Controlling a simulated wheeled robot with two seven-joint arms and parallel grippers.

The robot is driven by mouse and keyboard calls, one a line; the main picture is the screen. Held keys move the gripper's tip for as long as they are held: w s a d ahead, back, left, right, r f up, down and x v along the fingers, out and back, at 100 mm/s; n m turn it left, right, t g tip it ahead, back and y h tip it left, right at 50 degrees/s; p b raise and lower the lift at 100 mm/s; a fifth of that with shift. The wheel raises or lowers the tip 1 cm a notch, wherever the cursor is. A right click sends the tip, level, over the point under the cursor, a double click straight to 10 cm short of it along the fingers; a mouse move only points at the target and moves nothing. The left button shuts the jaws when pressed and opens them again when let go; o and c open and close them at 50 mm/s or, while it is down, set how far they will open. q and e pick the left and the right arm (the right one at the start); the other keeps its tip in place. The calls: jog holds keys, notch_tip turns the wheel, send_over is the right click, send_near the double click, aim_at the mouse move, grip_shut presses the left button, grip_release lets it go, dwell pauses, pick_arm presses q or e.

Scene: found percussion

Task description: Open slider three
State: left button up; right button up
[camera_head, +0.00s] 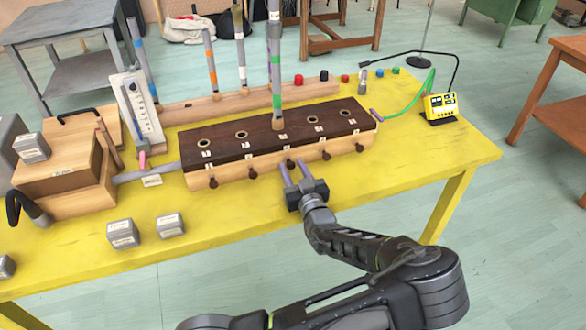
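A long wooden box (235,173) with a dark top stands on the yellow table. A row of dark slider knobs sticks out of its front, and round holes line its top. The middle knob, third from either end (290,163), is slider three by position; the small labels are too small to read surely. A grey tube with a green band (275,70) stands upright at the middle hole, hiding it. Contact cannot be told.
More banded tubes stand behind the box along a wooden rail (205,107). Grey weights (122,234) lie at the front left. A yellow device (440,106) stands right. The table's front right is clear.

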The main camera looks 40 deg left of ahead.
pick_arm(q)
grip_shut()
